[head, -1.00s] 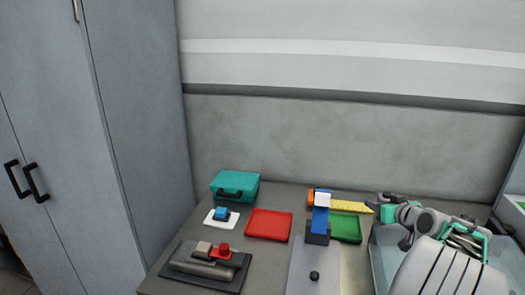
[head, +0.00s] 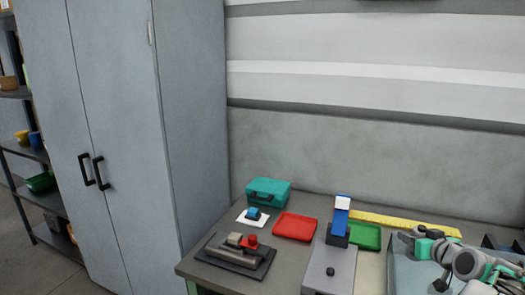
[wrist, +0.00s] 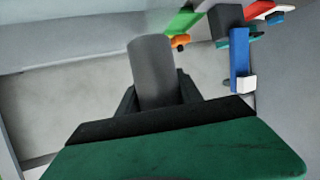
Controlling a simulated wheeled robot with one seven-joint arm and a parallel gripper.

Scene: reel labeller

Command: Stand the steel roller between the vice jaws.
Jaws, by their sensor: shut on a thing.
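The steel roller (wrist: 152,68), a plain grey cylinder, stands up out of my gripper (wrist: 157,95) in the wrist view. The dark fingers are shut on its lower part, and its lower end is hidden. In the head view, my arm is at the lower right, over the right part of the bench; I cannot make out the roller there. What looks like the vice (head: 223,254) lies at the bench's front left: a grey body on a dark plate, with a beige block (head: 235,239) and a red block (head: 250,241) on top. The roller is well away from it.
A grey machine (head: 318,270) with a blue and white column (head: 341,215) stands between vice and arm. Behind are a red tray (head: 295,226), green tray (head: 366,236), teal case (head: 268,191) and yellow strip (head: 400,222). A tall cabinet (head: 120,150) is left of the bench.

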